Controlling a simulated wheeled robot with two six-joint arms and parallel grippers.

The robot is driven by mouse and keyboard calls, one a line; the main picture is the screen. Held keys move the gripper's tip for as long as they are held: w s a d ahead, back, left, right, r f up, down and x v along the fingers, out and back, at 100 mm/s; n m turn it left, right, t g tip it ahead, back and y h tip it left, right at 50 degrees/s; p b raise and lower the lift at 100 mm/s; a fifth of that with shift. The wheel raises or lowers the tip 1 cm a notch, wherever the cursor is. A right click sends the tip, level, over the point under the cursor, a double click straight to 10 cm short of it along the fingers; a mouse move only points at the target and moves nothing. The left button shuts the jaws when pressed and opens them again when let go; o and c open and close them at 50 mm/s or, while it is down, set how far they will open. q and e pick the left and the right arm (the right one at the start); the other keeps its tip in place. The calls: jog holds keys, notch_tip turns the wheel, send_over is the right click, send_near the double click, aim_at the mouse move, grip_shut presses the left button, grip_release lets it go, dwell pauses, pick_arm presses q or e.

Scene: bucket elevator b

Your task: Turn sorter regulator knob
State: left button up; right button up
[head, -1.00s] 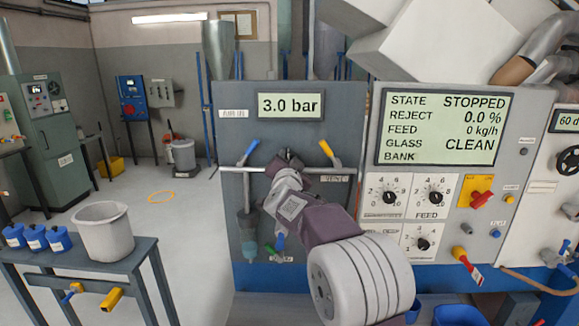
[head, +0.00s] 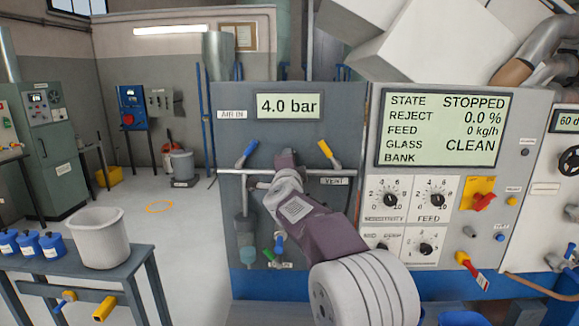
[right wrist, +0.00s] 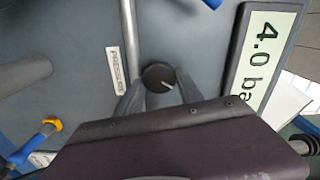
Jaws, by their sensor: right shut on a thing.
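The regulator knob (right wrist: 158,77) is a small round black knob with a white pointer mark, on the grey air panel (head: 345,225) beside a "PRESSURE" label (right wrist: 115,73). In the right wrist view my right gripper (right wrist: 160,88) has a finger on either side of the knob and is shut on it. In the head view my right gripper (head: 285,160) is in front of the panel's horizontal pipe and hides the knob. The pressure display (head: 289,106) above reads 4.0 bar. My left gripper is not in view.
A blue-handled valve (head: 247,151) and a yellow-handled valve (head: 327,151) flank my right gripper. The control panel (head: 372,222) with dials and a screen (head: 442,128) reading STOPPED stands to the right. A table with a white bucket (head: 98,238) is at left, with open floor behind.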

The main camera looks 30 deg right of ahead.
dwell(0.4)
jog(key=o, duration=1.3)
jog(key=b+v, duration=0.1)
jog(key=v, duration=0.8)
jog(key=shift+a, duration=0.1)
jog(key=shift+f, duration=0.1)
